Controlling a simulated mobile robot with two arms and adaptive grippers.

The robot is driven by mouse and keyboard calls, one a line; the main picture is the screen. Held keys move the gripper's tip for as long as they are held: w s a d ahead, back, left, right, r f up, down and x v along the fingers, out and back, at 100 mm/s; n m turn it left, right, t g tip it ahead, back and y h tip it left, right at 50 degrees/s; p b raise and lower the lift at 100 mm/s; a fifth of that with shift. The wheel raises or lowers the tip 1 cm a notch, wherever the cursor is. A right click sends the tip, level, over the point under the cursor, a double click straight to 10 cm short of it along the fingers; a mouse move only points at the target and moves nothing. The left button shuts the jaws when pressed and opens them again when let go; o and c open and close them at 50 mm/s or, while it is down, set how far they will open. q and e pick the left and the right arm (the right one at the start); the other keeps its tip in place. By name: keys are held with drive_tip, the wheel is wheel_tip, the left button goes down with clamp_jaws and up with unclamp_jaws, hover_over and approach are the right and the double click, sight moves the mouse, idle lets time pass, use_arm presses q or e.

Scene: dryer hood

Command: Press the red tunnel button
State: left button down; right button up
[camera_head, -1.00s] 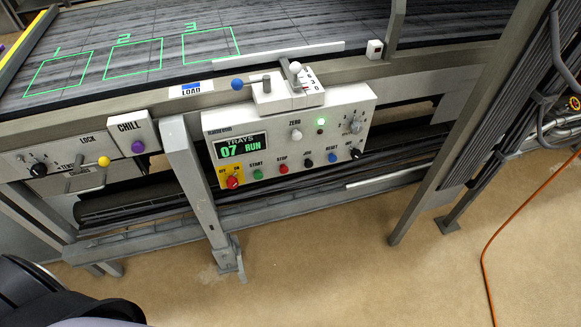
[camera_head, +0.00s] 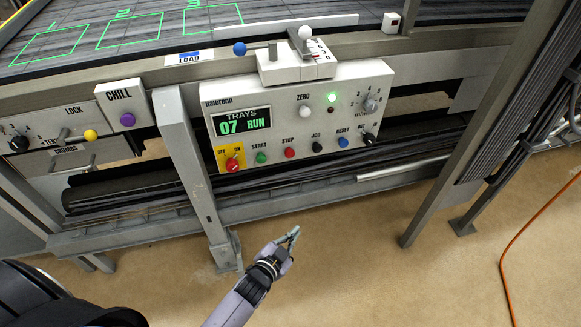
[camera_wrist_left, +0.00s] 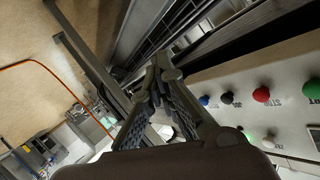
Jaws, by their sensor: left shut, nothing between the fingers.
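A light grey control panel (camera_head: 350,85) stands mid-view in the head view, its display reading "TRAYS 07 RUN". A red button (camera_head: 289,152) marked STOP sits in its lower row; it also shows in the left wrist view (camera_wrist_left: 261,94). A red knob (camera_head: 232,164) sits on a yellow OFF/ON plate at the row's left end. I cannot read the word "tunnel" on any of them. My left gripper (camera_head: 294,232) is shut and empty, below the panel in the picture and apart from the buttons. My right gripper is out of view.
Green (camera_head: 261,158), black (camera_head: 317,147) and blue (camera_head: 343,142) buttons flank the red one. A lever box (camera_head: 295,65) tops the panel. A grey post (camera_head: 190,160) stands left of it. A small white box with a red mark (camera_head: 390,22) sits upper right.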

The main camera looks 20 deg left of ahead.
sight(290, 154)
use_arm(q)
drive_tip(key=w+r+m+t+h+b, duration=0.1)
drive_tip(key=w+r+t, duration=0.4)
drive_tip(key=r, duration=1.1)
drive_tip(key=shift+d+m+b, duration=0.45)
drive_tip(key=shift+m+b, duration=0.35)
drive_tip(key=shift+b, duration=0.45)
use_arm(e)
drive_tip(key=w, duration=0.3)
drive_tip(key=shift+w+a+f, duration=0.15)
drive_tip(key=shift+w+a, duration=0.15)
use_arm(q)
drive_tip(key=shift+f, duration=0.1)
drive_tip(key=w+a+b, duration=0.1)
drive_tip(key=w+a, duration=0.4)
drive_tip(key=w, duration=0.2)
drive_tip(key=shift+w+b, duration=0.15)
drive_tip(key=shift+b, duration=0.15)
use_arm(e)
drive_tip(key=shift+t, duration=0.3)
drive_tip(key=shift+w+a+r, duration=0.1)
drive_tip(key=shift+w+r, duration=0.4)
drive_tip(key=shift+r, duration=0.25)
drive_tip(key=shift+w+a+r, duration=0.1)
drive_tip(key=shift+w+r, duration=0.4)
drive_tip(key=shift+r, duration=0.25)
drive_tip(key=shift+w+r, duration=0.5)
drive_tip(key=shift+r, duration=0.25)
use_arm(q)
drive_tip(key=shift+w, duration=0.1)
